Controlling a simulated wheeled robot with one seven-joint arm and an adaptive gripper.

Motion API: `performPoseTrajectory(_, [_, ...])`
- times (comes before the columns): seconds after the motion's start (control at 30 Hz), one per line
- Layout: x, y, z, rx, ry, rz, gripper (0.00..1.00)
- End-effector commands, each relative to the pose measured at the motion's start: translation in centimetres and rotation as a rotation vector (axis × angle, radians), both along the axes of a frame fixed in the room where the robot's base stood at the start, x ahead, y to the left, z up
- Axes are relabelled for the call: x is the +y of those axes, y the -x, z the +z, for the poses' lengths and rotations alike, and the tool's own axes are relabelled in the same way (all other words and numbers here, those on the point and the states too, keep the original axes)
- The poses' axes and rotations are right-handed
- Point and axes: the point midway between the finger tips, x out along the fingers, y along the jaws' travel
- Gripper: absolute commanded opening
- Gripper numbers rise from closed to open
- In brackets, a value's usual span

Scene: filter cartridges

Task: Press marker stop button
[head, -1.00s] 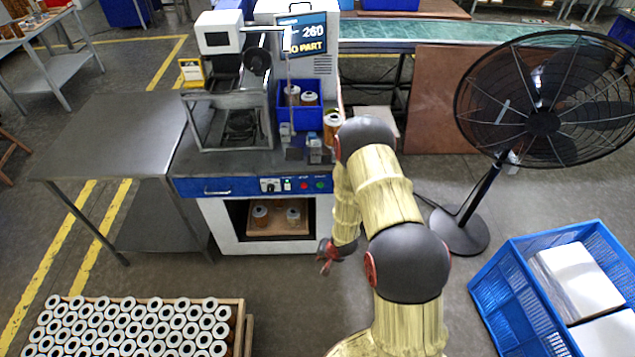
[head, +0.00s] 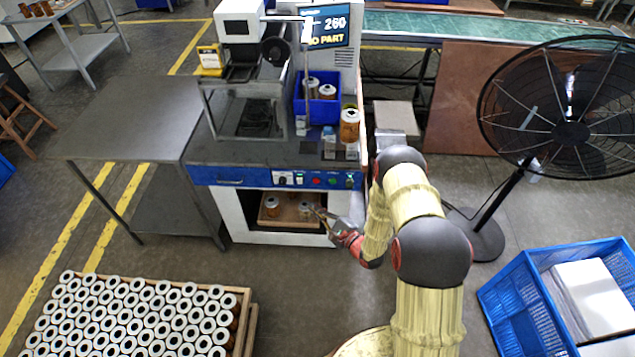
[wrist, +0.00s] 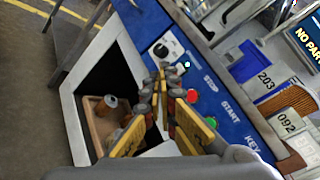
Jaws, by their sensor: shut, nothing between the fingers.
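The marker's blue front panel (head: 232,177) carries a red button (head: 316,181) and a green button (head: 332,181). In the wrist view the red button (wrist: 191,96) lies beside the word STOP, and the green button (wrist: 209,121) beside START. My gripper (head: 318,212) is shut and empty, in front of the cabinet opening and below the panel. In the wrist view my gripper's tips (wrist: 163,70) point toward the panel between the black knob (wrist: 161,51) and the red button. They partly cover the panel; I cannot tell how large the gap is.
A wooden tray (head: 268,222) with cartridges sits inside the open cabinet. The marker's screen (head: 327,27) reads 260, NO PART. A blue bin (head: 321,109) stands on the worktop. A fan (head: 570,132) and a blue crate (head: 510,285) are at right; a cartridge pallet (head: 243,325) is front left.

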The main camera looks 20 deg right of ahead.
Motion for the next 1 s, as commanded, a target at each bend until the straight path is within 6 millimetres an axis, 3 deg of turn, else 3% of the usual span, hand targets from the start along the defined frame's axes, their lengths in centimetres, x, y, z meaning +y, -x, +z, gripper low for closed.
performPoseTrajectory(0.47, [-0.2, -0.5, -0.1, 0.005, -0.005, -0.001, 0.0])
performPoseTrajectory(1.0, [-2.2, -6.6, -0.2, 0.003, -0.004, -0.002, 0.0])
